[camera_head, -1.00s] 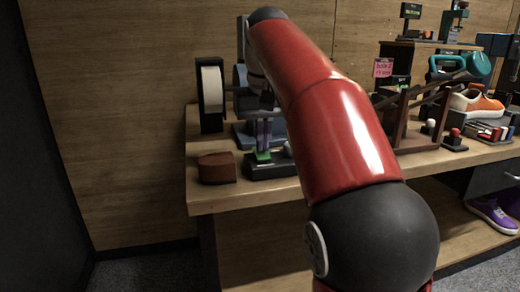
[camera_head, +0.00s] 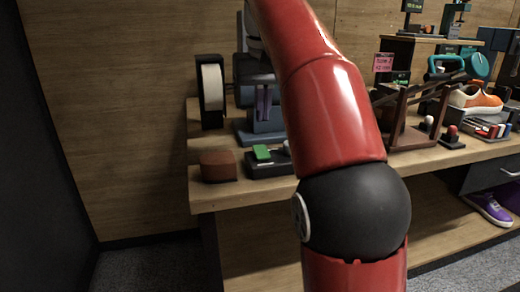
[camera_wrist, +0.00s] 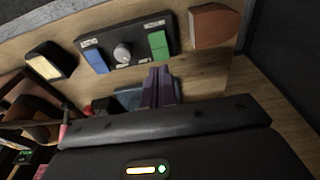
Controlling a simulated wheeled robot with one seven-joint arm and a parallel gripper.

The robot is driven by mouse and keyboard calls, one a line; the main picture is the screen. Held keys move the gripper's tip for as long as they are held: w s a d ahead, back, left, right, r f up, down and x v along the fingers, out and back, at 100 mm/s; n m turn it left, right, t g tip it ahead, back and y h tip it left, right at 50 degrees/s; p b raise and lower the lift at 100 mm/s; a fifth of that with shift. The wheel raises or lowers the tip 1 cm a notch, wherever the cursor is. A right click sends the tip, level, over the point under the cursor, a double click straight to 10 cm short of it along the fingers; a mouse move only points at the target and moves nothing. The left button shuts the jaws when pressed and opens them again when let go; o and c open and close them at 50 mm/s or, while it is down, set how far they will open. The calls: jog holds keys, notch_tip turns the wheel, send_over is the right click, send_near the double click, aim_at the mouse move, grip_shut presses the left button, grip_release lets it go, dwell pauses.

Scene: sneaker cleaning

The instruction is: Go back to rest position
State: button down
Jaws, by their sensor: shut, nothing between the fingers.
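My gripper has two purple fingers, partly visible beside my red arm in the head view (camera_head: 263,103). In the wrist view the fingers (camera_wrist: 160,87) are together with nothing between them. They are above the workbench (camera_wrist: 205,85), apart from the black control panel. That panel (camera_wrist: 128,66) has a blue button (camera_wrist: 95,59), a round grey knob (camera_wrist: 122,53) and a green button (camera_wrist: 158,44). In the head view the green button (camera_head: 262,152) shows, while my arm hides the panel's right part.
A reddish-brown block (camera_head: 217,166) sits left of the panel. A wheel in a black frame (camera_head: 211,90) stands behind it. At right are a wooden rack (camera_head: 410,135), an orange sneaker (camera_head: 475,97) and a red-topped button (camera_head: 452,135). A purple sneaker (camera_head: 489,209) is on the lower shelf.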

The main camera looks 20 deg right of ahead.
jog(key=s+f+t, duration=0.3)
jog(key=s+f, duration=1.9)
jog(key=f, duration=0.3)
jog(key=shift+f+t, duration=0.25)
jog(key=shift+t, duration=0.15)
